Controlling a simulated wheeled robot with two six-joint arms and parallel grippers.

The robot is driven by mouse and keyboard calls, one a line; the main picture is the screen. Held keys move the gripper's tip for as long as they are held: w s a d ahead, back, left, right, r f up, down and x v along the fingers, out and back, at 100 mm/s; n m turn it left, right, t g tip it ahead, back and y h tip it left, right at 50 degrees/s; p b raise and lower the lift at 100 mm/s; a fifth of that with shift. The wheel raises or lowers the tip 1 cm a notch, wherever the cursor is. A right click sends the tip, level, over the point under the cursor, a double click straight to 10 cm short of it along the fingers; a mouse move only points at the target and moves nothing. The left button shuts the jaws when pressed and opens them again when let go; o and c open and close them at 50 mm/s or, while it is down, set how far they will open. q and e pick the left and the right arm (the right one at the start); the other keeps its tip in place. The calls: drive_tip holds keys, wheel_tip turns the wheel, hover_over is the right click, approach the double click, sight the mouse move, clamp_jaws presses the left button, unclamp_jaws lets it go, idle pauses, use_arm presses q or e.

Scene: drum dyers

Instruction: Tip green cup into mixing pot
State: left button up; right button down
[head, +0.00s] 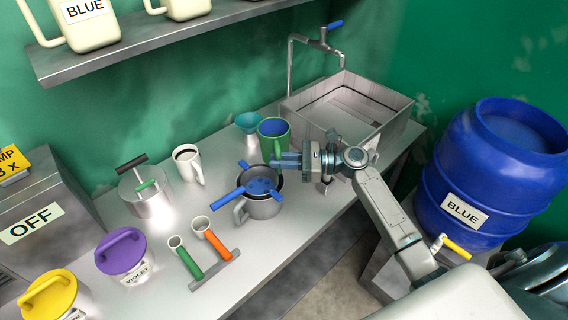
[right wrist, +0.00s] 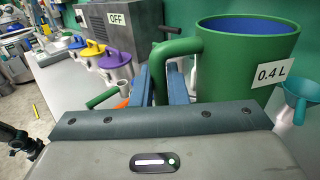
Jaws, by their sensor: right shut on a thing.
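The green cup (head: 264,149) has a blue inside and a green handle. It stands upright, just behind the grey mixing pot (head: 262,210); I cannot tell whether it touches the bench. In the right wrist view the cup (right wrist: 235,70) is large and carries a "0.4 L" label. My right gripper (head: 280,161) reaches in from the right, with its blue fingers (right wrist: 160,85) shut on the cup's handle. A blue long-handled piece with holes (head: 262,187) lies across the pot's mouth and hides much of its inside.
A teal funnel (head: 248,121) stands behind the cup, and a white mug (head: 188,165) is to the left. Green and orange scoops (head: 215,243) sit on a rack before the pot. A sink (head: 350,105) and tap are behind; a blue barrel (head: 490,170) stands right.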

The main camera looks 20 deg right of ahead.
drive_tip(key=shift+r, duration=0.2)
drive_tip(key=shift+r, duration=2)
